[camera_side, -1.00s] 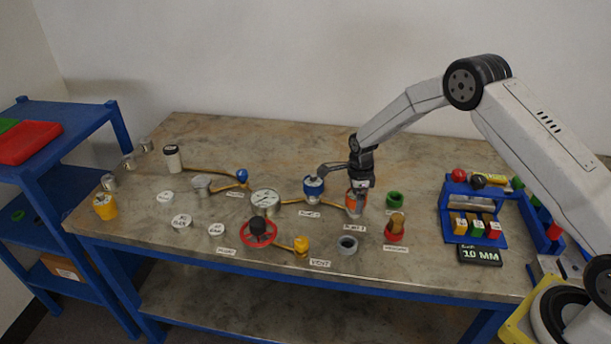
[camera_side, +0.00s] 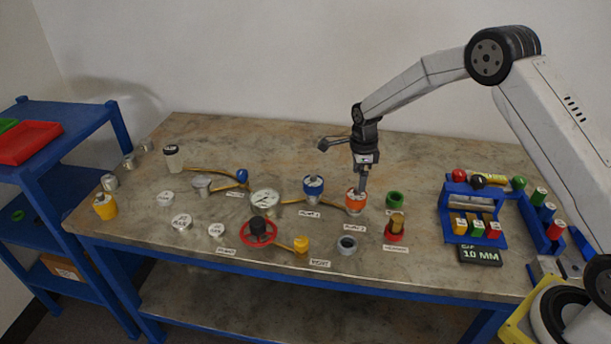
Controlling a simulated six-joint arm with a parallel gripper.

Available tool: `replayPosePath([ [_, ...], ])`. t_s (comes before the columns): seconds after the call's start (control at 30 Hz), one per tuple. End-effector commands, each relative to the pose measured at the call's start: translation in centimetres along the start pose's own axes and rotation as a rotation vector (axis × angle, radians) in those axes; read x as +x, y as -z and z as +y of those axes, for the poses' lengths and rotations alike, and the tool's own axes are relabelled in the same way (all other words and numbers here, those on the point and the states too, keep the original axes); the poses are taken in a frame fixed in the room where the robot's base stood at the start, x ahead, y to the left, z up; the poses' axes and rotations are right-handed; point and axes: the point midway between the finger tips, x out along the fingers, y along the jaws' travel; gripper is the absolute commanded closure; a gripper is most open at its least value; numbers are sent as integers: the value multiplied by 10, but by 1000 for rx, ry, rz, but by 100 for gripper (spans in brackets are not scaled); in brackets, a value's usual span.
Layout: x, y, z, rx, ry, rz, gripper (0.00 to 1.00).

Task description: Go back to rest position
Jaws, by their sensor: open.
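My gripper (camera_side: 362,184) hangs pointing down just above the orange-topped fitting (camera_side: 356,202) near the middle right of the bench. Its jaws are small in this view and I see nothing held in them. I cannot tell whether the fingertips still touch the orange fitting. The blue-topped fitting (camera_side: 313,186) stands upright to the left, joined to the orange one by a brass pipe (camera_side: 335,204).
A green ring (camera_side: 395,200) and a red-based brass part (camera_side: 395,228) stand right of my gripper. A red handwheel (camera_side: 258,232) and gauge (camera_side: 265,199) are to the left. A blue rack (camera_side: 460,207) stands at right. The bench's back is clear.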

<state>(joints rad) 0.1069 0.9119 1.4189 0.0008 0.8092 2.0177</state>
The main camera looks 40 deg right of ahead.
Motion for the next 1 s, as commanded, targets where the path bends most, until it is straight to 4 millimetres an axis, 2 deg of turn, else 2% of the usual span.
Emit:
replayPosePath([
  [0.2, -2, 0, 2, -21, 2, -1, 0],
  [0.37, -11, 1, 10, -111, 11, -5, 0],
  [0.67, -41, 8, 46, -487, 54, -12, 0],
  [1.0, -71, 24, 102, -990, 113, 0, 0],
])
